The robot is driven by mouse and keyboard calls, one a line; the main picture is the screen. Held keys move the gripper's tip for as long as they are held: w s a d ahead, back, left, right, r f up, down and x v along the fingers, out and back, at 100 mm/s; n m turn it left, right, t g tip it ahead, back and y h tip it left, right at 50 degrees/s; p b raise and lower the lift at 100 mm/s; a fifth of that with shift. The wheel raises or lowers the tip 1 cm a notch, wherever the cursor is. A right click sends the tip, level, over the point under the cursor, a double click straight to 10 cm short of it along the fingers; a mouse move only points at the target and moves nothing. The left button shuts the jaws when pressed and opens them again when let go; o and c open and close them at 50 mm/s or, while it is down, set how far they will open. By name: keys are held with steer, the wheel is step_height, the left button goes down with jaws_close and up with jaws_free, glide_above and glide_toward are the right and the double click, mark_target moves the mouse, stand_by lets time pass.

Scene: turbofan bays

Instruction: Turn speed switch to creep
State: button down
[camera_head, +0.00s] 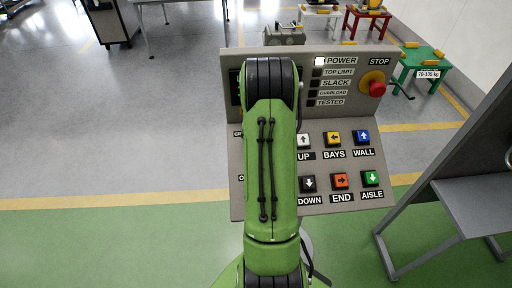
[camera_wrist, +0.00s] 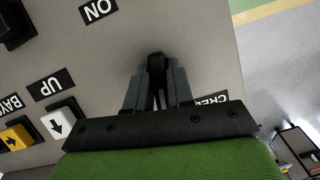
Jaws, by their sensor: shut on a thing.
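In the wrist view my gripper (camera_wrist: 157,80) is shut on a small black knob (camera_wrist: 156,60), which I take to be the speed switch, on the grey control panel (camera_wrist: 195,35). The fingers cover most of the knob, so I cannot tell which way it points. A label reading "CREEP" (camera_wrist: 212,97) shows partly from behind my gripper, at its right. In the head view the panel (camera_head: 345,205) stands in front of me. My green arm hides its left part, including the switch and my gripper.
The panel has UP (camera_head: 303,140), DOWN (camera_head: 308,184), BAYS, END, WALL and AISLE buttons, and a red stop button (camera_head: 376,88). The UP button (camera_wrist: 58,123) is close beside my gripper. A grey frame (camera_head: 440,170) stands at the right.

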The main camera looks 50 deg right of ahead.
steer(key=n+g+h+b, duration=0.1)
steer(key=n, duration=0.3)
steer(key=shift+b, duration=0.4)
steer(key=n+h+b, duration=0.1)
steer(key=n, duration=0.3)
steer(key=shift+g, duration=0.4)
steer(key=shift+n, duration=0.3)
steer(key=c, duration=1.1)
jaws_free()
steer(key=v, duration=1)
steer(key=p+v, duration=0.1)
steer(key=v, duration=0.4)
steer(key=shift+a+r, duration=0.35)
